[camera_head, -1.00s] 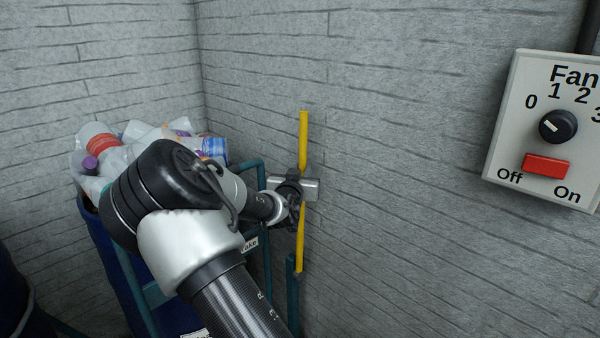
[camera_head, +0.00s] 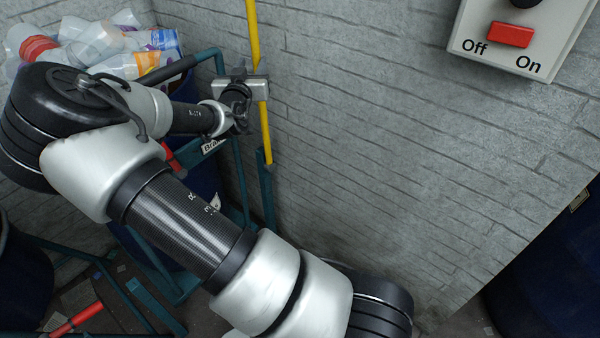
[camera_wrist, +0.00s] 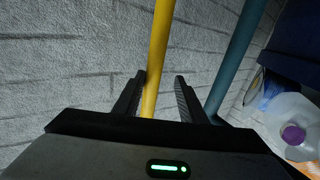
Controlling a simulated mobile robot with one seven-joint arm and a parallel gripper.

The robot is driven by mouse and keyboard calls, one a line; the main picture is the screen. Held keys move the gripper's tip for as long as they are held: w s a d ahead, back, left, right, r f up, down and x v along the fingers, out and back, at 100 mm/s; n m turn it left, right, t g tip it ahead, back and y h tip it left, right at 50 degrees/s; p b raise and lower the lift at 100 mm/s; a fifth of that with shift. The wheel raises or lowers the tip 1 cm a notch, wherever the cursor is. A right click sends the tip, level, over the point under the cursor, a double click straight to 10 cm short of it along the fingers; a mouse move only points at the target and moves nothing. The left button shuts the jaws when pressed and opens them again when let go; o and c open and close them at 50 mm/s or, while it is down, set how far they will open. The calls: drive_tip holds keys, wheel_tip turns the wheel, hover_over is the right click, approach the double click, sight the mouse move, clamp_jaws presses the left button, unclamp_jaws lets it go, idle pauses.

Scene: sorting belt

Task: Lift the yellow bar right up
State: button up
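The yellow bar (camera_head: 253,35) stands nearly upright along the grey wall in the head view, its lower end at the top of a teal post. Its upper end is out of frame. My gripper (camera_head: 255,88) is at the bar, above that lower end. In the wrist view the yellow bar (camera_wrist: 158,50) passes between the two dark fingers of my gripper (camera_wrist: 158,88). The fingers stand apart, with a clear gap between the bar and the right finger. The bar is closer to the left finger. Whether it touches that one, I cannot tell.
A blue bin of plastic bottles (camera_head: 95,45) with a teal frame (camera_head: 207,55) stands left of the bar. A fan control box (camera_head: 560,45) with a red switch is on the wall, upper right. A dark blue barrel (camera_head: 550,275) is at lower right. Bare wall lies right of the bar.

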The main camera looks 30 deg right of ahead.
drive_tip(key=p+v, duration=0.3)
drive_tip(key=v, duration=1.4)
drive_tip(key=s+d+f+m+g, duration=0.3)
drive_tip(key=f, duration=0.4)
drive_tip(key=s+d+f+m+g+y+p, duration=0.1)
drive_tip(key=s+d+f+m+g, duration=0.2)
drive_tip(key=f, duration=0.3)
drive_tip(key=s+d+f+m+g, duration=0.4)
drive_tip(key=s+f+m+g, duration=0.1)
drive_tip(key=f, duration=0.2)
drive_tip(key=shift+s+f+y+p, duration=0.25)
drive_tip(key=shift+f+y+p, duration=0.05)
drive_tip(key=shift+p, duration=0.1)
